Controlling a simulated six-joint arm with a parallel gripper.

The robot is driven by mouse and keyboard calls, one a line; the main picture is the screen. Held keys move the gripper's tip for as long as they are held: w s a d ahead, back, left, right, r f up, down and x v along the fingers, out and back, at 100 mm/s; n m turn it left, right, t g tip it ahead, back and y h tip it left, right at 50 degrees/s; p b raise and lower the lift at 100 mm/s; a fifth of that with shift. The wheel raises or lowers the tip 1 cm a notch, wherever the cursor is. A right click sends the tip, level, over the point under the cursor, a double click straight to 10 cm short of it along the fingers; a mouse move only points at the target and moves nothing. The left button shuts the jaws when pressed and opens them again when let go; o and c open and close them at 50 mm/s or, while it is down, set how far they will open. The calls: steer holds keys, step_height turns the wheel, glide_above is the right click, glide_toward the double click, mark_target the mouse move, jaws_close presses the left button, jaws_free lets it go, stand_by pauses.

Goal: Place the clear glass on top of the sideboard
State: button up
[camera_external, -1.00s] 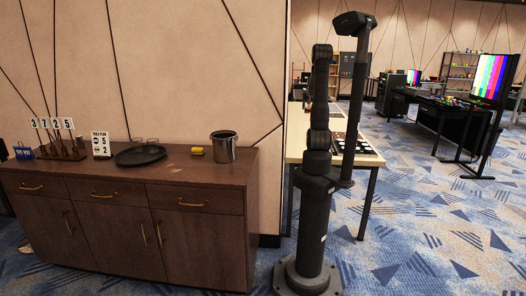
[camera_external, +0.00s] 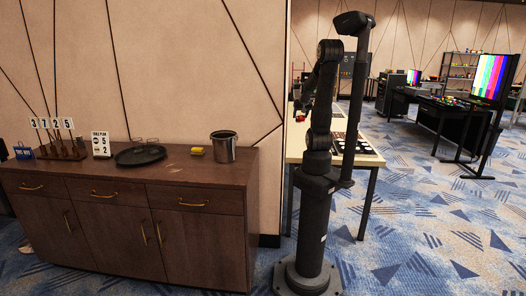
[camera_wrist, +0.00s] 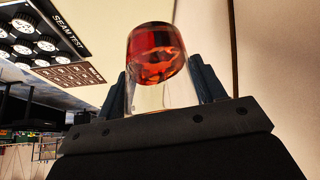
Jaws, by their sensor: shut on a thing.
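My gripper (camera_wrist: 163,82) is shut on the clear glass (camera_wrist: 146,98), with one dark finger on each side of it. The glass has see-through walls, and its far end looks red-orange; I cannot tell whether that is liquid or tint. In the external view the wooden sideboard (camera_external: 110,232) stands at the left against the wall. The glass cannot be made out in that view.
On the sideboard stand a metal pot (camera_external: 223,148), a yellow block (camera_external: 197,151), a dark round tray (camera_external: 135,159), a white sign (camera_external: 100,145) and a number-card stand (camera_external: 62,152). Bare top shows along its front. The pale table (camera_external: 295,150) is behind my arm.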

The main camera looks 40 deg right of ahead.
steer(key=s+a+f+n+y, duration=0.1)
steer(key=s+a+f+n, duration=0.1)
steer(key=s+a+f, duration=0.5)
steer(key=a+f+n+y, duration=0.1)
steer(key=a+f+n, duration=0.2)
steer(key=a+f, duration=0.55)
steer(key=w+a+r+n+y, duration=0.25)
steer(key=w+a+r, duration=0.45)
steer(key=a, duration=0.4)
steer(key=w+a+r+n+y, duration=0.1)
steer(key=w+a+r+n, duration=0.3)
steer(key=w+a+r, duration=0.55)
steer(key=w+a+r+n+y, duration=0.25)
steer(key=w+a+r, duration=0.3)
steer(key=a, duration=0.65)
steer(key=a+f+n, duration=0.1)
steer(key=a+f, duration=0.4)
steer(key=a, duration=0.5)
steer(key=s+a+f+n+g, duration=0.1)
steer(key=a+f, duration=0.4)
steer(key=a, duration=0.4)
steer(key=s+a+f+n, duration=0.1)
steer(key=a+f, duration=0.5)
steer(key=a, duration=0.4)
steer(key=shift+a+g, duration=0.35)
steer(key=shift+g, duration=0.05)
steer(key=shift+s+a+f, duration=0.15)
steer(key=shift+a+f, duration=0.15)
steer(key=shift+f, duration=1.85)
steer(key=shift+f, duration=0.15)
